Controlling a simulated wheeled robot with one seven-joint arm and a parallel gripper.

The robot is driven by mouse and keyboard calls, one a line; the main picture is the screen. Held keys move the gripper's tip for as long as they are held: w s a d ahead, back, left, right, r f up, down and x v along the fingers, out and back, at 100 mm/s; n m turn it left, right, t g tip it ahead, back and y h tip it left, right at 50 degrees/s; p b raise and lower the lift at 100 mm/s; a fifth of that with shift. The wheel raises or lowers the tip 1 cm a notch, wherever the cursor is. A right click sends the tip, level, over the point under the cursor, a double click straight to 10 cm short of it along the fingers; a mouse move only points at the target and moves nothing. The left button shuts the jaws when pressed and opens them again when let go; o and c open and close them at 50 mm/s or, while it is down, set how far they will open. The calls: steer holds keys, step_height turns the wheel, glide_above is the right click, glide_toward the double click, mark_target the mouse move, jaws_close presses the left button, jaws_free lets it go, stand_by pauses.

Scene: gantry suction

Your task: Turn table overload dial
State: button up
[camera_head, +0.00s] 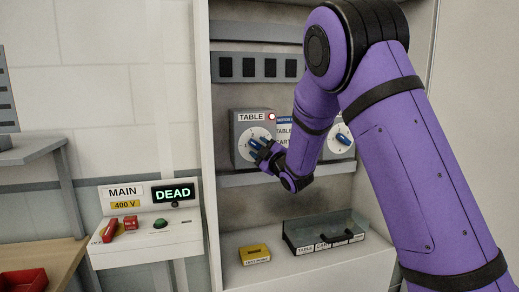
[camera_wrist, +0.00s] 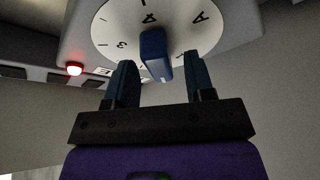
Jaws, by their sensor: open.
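The table overload unit (camera_head: 241,126) is a grey box labelled TABLE with a lit red lamp (camera_head: 271,116), mounted in the open cabinet. Its round white dial (camera_wrist: 112,25) has a blue knob (camera_wrist: 155,54); numbers and an A show around it. My gripper (camera_head: 262,147) is at the dial and partly hides it in the head view. In the wrist view my gripper (camera_wrist: 161,78) is open, with one dark finger on each side of the blue knob. The fingers look apart from the knob; how deep they reach along it I cannot tell.
A second unit with a blue knob (camera_head: 342,137) is to the right, partly behind my arm. Below are a yellow block (camera_head: 255,254) and a labelled tray (camera_head: 303,239) on the cabinet floor. A MAIN 400 V panel (camera_head: 148,231) at left reads DEAD.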

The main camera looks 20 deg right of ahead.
steer(key=shift+w+a, duration=0.1)
steer(key=shift+w, duration=0.15)
jaws_close()
steer(key=shift+m, duration=0.3)
